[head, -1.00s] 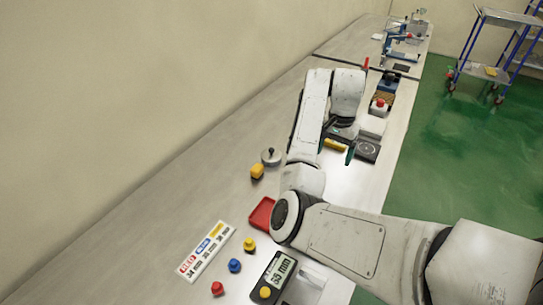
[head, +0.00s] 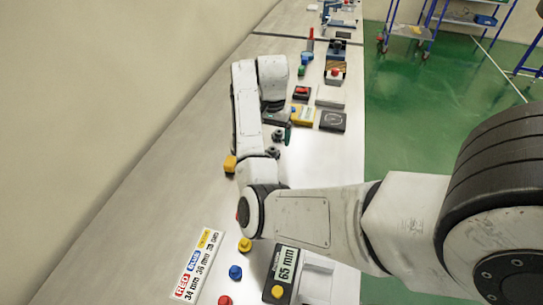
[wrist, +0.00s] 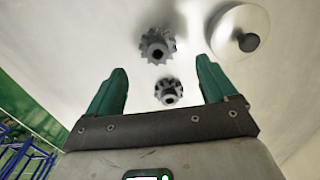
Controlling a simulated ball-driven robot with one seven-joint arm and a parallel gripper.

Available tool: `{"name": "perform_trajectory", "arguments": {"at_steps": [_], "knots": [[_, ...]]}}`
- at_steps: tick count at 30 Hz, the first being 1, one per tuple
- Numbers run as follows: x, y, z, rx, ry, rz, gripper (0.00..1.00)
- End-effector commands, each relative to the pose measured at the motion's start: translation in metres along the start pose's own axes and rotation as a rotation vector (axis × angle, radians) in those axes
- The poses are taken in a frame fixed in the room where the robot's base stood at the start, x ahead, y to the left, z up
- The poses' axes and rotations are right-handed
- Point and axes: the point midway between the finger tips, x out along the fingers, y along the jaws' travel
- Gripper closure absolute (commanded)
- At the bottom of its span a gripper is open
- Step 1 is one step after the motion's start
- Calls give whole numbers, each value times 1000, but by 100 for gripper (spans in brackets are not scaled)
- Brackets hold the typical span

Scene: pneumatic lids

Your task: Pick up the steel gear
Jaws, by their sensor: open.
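Two dark grey metal gears lie on the bench below my gripper. In the wrist view a larger gear (wrist: 157,46) is just beyond the fingertips, and a smaller gear (wrist: 169,92) shows between the fingers. I cannot tell from the frames which one is meant by the steel gear. Both gears also show small in the head view, one (head: 277,135) beside the green finger and one (head: 274,152) nearer. My gripper (wrist: 161,68) is open, with green fingers apart and nothing held between them.
A round metal lid with a dark knob (wrist: 247,42) is at upper right in the wrist view. A label sign (head: 198,265) lies in front.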

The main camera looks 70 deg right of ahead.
Motion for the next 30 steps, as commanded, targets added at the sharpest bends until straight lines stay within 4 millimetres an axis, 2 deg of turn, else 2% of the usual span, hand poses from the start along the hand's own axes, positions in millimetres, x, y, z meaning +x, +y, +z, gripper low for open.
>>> {"name": "perform_trajectory", "arguments": {"at_steps": [10, 14, 20, 30], "knots": [[43, 1, 3, -1, -2, 2, 15], [50, 1, 3, -1, -1, 1, 15], [50, 0, 3, 0, -1, 0, 15], [50, 0, 3, 0, 0, 0, 47]]}}
